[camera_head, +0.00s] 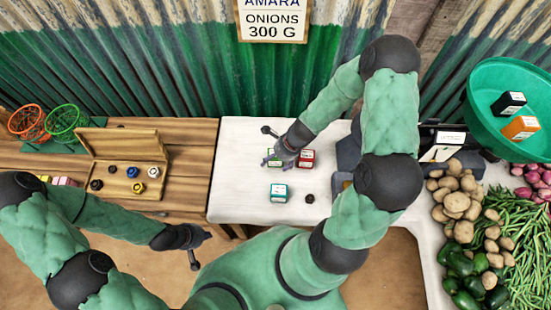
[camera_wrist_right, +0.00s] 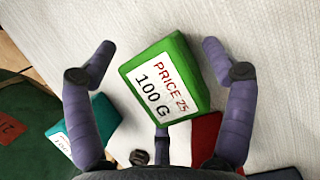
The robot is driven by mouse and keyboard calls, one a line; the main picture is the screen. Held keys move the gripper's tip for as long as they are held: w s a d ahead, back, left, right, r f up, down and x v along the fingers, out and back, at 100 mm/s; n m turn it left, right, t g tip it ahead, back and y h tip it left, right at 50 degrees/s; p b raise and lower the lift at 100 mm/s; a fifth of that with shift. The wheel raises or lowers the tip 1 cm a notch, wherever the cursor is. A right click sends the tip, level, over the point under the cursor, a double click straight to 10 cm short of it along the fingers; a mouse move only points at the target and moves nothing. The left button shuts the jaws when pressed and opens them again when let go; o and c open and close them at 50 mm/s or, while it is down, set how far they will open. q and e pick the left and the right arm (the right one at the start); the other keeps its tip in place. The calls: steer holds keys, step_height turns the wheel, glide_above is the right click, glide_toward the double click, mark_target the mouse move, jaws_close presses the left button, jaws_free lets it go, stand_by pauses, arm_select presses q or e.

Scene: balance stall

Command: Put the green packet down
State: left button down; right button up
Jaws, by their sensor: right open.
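The green packet (camera_wrist_right: 178,68), labelled "PRICE 25, 100 G", is between the spread fingers of my right gripper (camera_wrist_right: 160,48) in the right wrist view. Gaps show between it and both side fingers, so the gripper is open. In the head view the green packet (camera_head: 274,158) is on the white tabletop (camera_head: 240,185), partly hidden by my right gripper (camera_head: 280,156). My left gripper (camera_head: 196,248) is low at the left, in front of the wooden counter and away from the packets; its fingers are too small to read.
A red packet (camera_head: 306,158) stands just right of the green one. A teal packet (camera_head: 279,193) and a small dark weight (camera_head: 309,198) are nearer me. A wooden weight box (camera_head: 125,185) is left; a green pan (camera_head: 485,85) with two packets hangs right, above vegetables.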

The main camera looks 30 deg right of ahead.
steer(key=p+v, duration=0.7)
steer(key=v, duration=0.5)
